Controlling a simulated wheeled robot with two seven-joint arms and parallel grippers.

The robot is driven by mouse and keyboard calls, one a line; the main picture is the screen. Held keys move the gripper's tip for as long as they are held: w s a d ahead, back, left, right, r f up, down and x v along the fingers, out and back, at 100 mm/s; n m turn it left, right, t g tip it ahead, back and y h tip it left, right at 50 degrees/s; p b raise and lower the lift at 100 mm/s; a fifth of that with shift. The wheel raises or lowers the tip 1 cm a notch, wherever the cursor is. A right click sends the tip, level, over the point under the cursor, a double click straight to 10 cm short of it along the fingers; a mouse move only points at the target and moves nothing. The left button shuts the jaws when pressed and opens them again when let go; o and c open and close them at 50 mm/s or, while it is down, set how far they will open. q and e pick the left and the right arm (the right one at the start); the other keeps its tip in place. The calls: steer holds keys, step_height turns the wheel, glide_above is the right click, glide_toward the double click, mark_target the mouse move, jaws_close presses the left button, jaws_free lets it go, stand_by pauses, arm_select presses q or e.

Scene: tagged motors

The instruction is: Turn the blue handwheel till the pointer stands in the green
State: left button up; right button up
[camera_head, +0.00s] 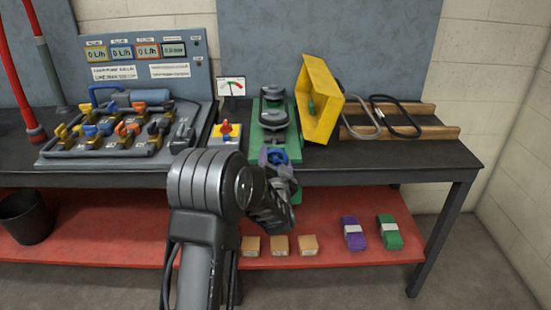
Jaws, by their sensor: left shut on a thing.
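The blue handwheel (274,156) sits at the front of the green base of a machine with dark motor bodies, near the table's front edge. My left gripper (276,168) is shut on the handwheel, and its dark wrist hides the lower part of the wheel. The small white gauge (232,87) stands behind and to the left, with red and green marks on its dial. Its pointer is too small to read surely. My right gripper is not in view.
A yellow guard (318,100) stands open right of the machine. A box with a red knob (226,130) is close on the left. A valve panel (125,130) fills the left. Cables (397,116) lie on wooden strips at right.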

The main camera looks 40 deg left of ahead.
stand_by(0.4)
arm_select(q)
steer(key=o, duration=1.4)
steer(key=shift+c, duration=0.2)
steer(key=shift+d+f, duration=0.1)
steer(key=shift+f, duration=0.05)
